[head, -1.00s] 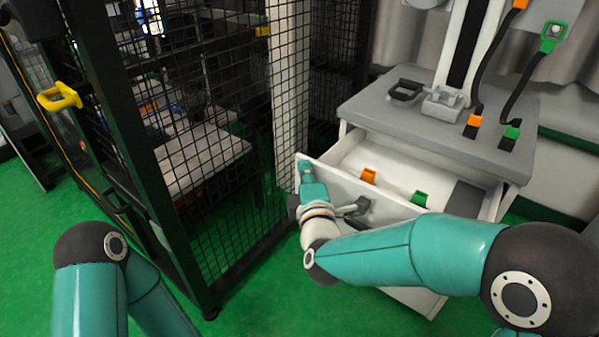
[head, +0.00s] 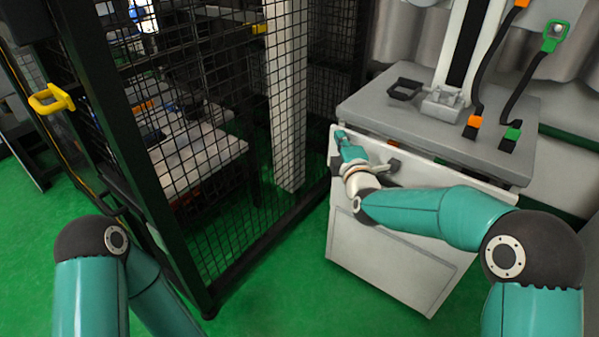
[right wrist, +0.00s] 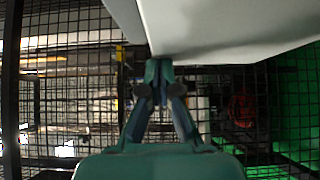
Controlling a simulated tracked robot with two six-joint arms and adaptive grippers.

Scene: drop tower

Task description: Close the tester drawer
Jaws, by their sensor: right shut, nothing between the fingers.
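The tester drawer's white front panel (head: 440,200) is almost against the tester cabinet, under its grey top (head: 440,120). A narrow gap shows above the panel's top edge, with a bit of a green item (head: 440,161) inside. A dark knob or handle (head: 393,165) is on the panel. My right gripper (head: 341,136) is shut and empty at the panel's upper left corner. In the right wrist view its closed fingertips (right wrist: 159,68) are at the white panel (right wrist: 215,25); contact cannot be told. My left gripper is out of view.
A black mesh cage (head: 240,190) stands left of the tester, with a yellow handle (head: 52,98). Orange (head: 472,126) and green (head: 510,140) plugs with cables sit on the tester top. Green floor is open between cage and tester.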

